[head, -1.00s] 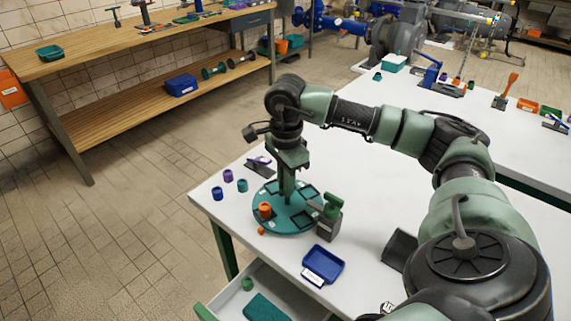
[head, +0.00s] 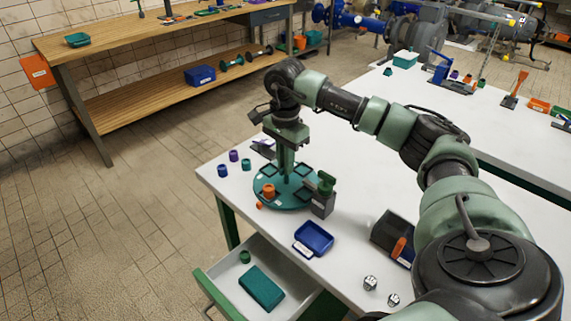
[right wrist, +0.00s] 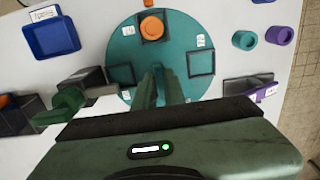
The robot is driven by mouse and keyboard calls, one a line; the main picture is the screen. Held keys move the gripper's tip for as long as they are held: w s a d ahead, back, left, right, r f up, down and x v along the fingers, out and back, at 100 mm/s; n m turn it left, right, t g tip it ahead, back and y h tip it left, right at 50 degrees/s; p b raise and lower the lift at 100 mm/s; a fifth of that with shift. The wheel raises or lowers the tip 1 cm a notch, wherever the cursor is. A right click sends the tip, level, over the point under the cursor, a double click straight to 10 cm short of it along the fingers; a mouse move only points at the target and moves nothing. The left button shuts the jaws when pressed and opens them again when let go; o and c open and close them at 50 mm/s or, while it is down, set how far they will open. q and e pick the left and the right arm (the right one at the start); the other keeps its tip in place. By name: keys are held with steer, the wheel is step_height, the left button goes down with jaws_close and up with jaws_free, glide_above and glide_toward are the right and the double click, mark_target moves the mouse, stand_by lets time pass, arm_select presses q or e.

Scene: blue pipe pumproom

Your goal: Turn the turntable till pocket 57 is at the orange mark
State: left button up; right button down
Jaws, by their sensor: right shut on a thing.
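The teal turntable (head: 278,203) lies on the white table, with dark square pockets and small white labels too small to read. An orange cup (head: 268,190) sits in one pocket; it also shows in the right wrist view (right wrist: 152,26). The small orange mark (head: 259,206) is at the rim beside that cup's pocket; its edge shows at the top in the right wrist view (right wrist: 148,3). My left gripper is out of view.
A grey block with a green top (head: 322,197) stands at the turntable's right edge. A blue tray (head: 313,240) lies in front. Purple (head: 234,156), blue and teal cups stand left of the turntable. An open drawer (head: 225,279) holds a teal block and green cup.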

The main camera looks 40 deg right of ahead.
stand_by(0.4)
steer(key=c, duration=1.5)
jaws_free()
steer(key=shift+r, duration=0.1)
step_height(320, 180, up, 8)
steer(key=shift+f, duration=0.15)
